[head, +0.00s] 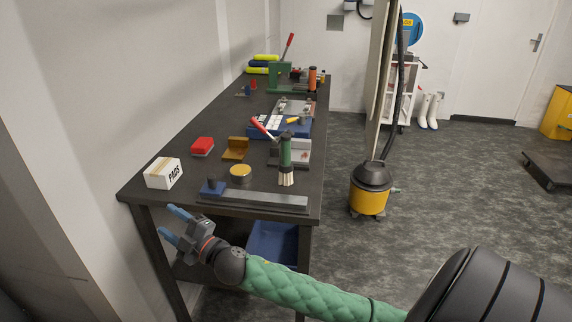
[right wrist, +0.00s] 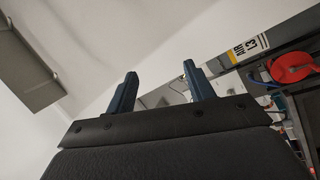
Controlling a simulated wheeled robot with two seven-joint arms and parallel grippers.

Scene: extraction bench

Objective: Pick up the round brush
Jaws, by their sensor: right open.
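The round brush (head: 285,152) appears in the head view near the right edge of the dark bench. It has a green handle and a tuft of pale bristles at its lower end. My right gripper (head: 171,222) is open and empty, in front of the bench's near left corner and well away from the brush. Its two blue fingers also show spread apart in the right wrist view (right wrist: 158,76), with nothing between them. The brush cannot be made out in that view. My left gripper is not in view.
The bench (head: 143,187) holds a white PADS box (head: 163,173), a red-topped block (head: 202,146), a round tin (head: 240,173) and a long grey bar (head: 262,199) near its front edge. A blue bin (head: 272,243) sits below. A yellow vacuum (head: 368,195) stands right of the bench.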

